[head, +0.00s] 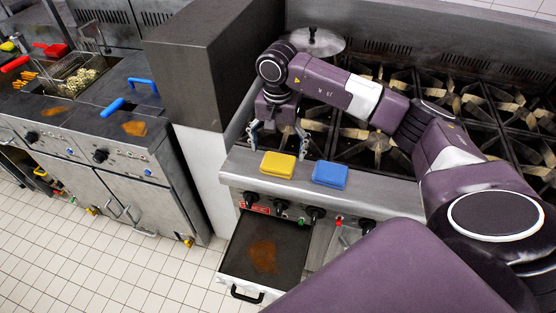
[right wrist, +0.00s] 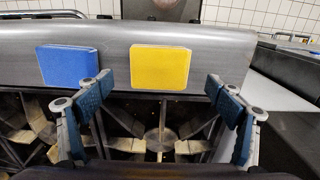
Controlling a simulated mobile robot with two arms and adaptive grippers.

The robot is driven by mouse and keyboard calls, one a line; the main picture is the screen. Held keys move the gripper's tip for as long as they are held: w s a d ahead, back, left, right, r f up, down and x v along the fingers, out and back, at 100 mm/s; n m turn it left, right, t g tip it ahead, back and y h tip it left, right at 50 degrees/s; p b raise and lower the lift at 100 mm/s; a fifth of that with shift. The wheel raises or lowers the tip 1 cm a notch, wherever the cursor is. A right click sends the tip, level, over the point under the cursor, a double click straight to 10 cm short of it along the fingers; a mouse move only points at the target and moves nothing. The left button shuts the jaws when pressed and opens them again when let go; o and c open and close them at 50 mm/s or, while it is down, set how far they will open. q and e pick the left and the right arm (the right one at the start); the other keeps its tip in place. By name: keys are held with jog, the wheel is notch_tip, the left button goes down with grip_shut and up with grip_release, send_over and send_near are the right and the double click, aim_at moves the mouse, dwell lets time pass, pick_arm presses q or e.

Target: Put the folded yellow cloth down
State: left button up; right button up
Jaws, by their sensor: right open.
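The folded yellow cloth (head: 278,164) lies flat on the steel front ledge of the stove, left of a folded blue cloth (head: 330,174). In the right wrist view the yellow cloth (right wrist: 160,67) is right of the blue cloth (right wrist: 70,66), with a gap between them. My right gripper (head: 278,140) is over the burner at the ledge's back edge, just behind the yellow cloth. In the right wrist view its fingers (right wrist: 163,90) are spread wide, with nothing held between them. My left gripper is not in view.
The stove's front ledge (head: 235,168) has bare strips beside the cloths. Burner grates (head: 385,150) lie behind it. A tall dark block (head: 195,60) stands to the left, and an open drawer (head: 285,240) juts out below. A fryer (head: 75,75) stands at far left.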

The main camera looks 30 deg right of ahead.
aim_at(278, 162)
notch_tip(278, 162, up, 8)
jog(key=b, duration=0.2)
jog(key=shift+s+f, duration=0.1)
jog(key=shift+f, duration=0.1)
dwell(0.4)
